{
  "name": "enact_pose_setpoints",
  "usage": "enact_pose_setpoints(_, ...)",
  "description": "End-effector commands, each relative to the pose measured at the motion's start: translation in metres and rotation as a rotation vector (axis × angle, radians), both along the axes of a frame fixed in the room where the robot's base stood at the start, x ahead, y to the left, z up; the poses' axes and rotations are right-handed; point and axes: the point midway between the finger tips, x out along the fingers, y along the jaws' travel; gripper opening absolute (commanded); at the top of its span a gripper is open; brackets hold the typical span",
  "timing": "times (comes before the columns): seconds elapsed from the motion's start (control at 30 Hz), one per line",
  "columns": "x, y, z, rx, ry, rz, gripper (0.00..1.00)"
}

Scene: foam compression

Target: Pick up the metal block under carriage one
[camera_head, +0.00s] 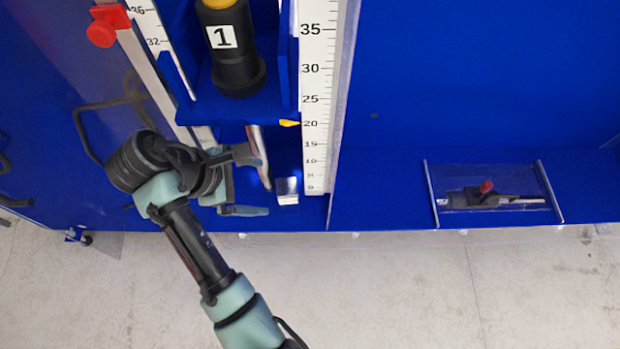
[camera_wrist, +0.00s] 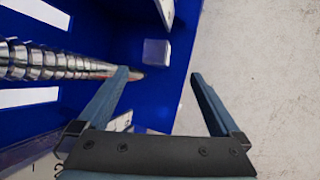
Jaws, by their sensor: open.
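The metal block (camera_head: 287,190) is a small shiny silver cube on the blue base below carriage one (camera_head: 226,70), close to the foot of the white ruler. In the wrist view the block (camera_wrist: 156,53) lies ahead of the fingertips, between their lines. My gripper (camera_head: 248,183) is left of the block in the head view. In the wrist view my gripper (camera_wrist: 160,75) has its two fingers wide apart with nothing between them. Carriage one is blue and carries a black weight (camera_head: 232,45) with a white "1" label.
A ruler (camera_head: 313,100) stands right beside the block. A metal spring or screw (camera_wrist: 60,65) lies left of the fingers in the wrist view. A red knob (camera_head: 103,33) is at upper left. A clear-fronted tray (camera_head: 437,200) holds a dark tool at right. The floor in front is clear.

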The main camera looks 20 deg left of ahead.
Motion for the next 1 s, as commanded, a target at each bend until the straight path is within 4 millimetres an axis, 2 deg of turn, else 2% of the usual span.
enact_pose_setpoints(0.3, 0.022, -0.02, -0.049, -0.002, 0.003, -0.003, 1.0)
enact_pose_setpoints(0.57, 0.031, -0.026, -0.065, 0.0, 0.001, -0.002, 1.0)
enact_pose_setpoints(0.83, 0.05, -0.039, -0.095, -0.001, 0.003, -0.001, 1.0)
enact_pose_setpoints(1.0, 0.054, -0.042, -0.105, 0.0, 0.001, 0.0, 1.0)
